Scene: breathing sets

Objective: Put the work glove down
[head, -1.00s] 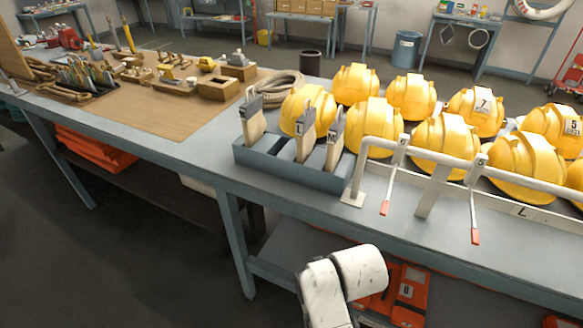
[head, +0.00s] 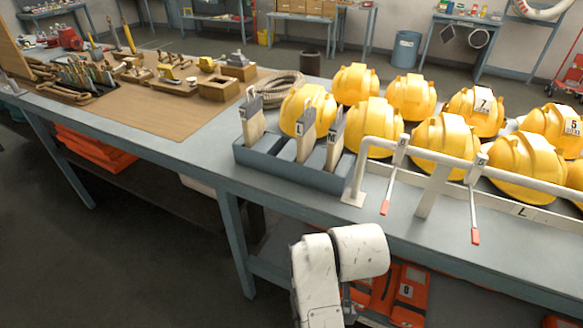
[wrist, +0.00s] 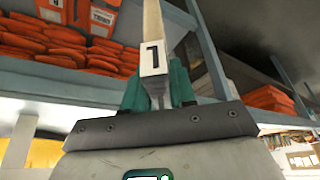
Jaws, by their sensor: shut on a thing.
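My gripper (wrist: 157,88) shows in the wrist view, its two teal fingers shut on a narrow beige thing (wrist: 153,25) with a white label reading 1. It is seen edge-on, and I cannot tell from its shape that it is the work glove. Its far end runs out of the top of the picture. In the head view my gripper and the held thing are hidden. Beige pieces with dark grey tops (head: 306,134) stand upright in a blue-grey slotted holder (head: 285,170) on the bench; two have labels L and M.
Yellow helmets (head: 443,140) crowd the bench (head: 215,165) right of the holder, behind a white rail (head: 430,180) with red-tipped rods. Orange packs (head: 410,290) lie under the bench. A coiled rope (head: 270,84) and tool board (head: 165,115) are to the left.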

